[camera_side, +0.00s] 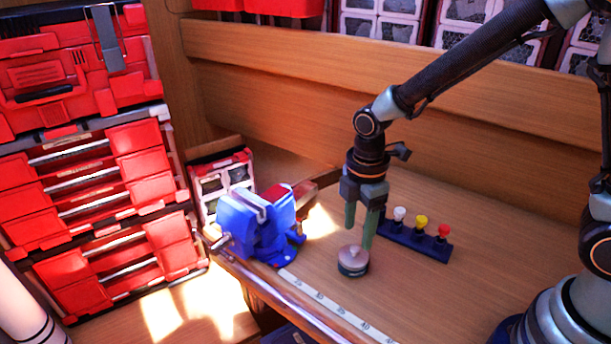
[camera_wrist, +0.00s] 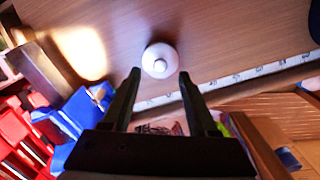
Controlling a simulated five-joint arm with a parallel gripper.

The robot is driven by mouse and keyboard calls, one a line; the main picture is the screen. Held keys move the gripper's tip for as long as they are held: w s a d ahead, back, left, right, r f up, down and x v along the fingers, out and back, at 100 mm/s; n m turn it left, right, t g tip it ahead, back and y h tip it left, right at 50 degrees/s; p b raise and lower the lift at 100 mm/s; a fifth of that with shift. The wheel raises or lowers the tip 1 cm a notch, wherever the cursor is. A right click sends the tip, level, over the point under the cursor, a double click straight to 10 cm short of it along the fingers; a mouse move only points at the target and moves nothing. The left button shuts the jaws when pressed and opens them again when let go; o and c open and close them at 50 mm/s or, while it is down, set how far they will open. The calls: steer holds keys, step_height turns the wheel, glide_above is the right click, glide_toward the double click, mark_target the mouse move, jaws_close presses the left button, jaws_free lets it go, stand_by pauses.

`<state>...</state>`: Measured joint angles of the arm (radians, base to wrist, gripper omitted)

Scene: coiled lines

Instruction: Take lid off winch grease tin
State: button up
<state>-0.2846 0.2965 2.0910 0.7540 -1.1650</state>
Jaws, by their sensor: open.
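The winch grease tin (camera_side: 352,270) is a small dark round tin standing upright on the wooden bench. Its pale pinkish lid (camera_side: 353,256) with a small knob sits on top. In the wrist view the lid (camera_wrist: 160,60) shows from above as a pale disc with a round knob, just beyond the fingertips and between their lines.
A blue vise (camera_side: 262,228) stands left of the tin. A dark blue rack (camera_side: 415,241) with white, yellow and red knobs lies behind and right. A measuring strip (camera_side: 325,302) runs along the bench's front edge. Red tool drawers (camera_side: 100,190) stand at left. Bench right of the tin is clear.

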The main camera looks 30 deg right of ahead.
mark_target(355, 248)
steer(key=shift+f, duration=2.3)
jaws_close()
steer(key=shift+r, duration=0.15)
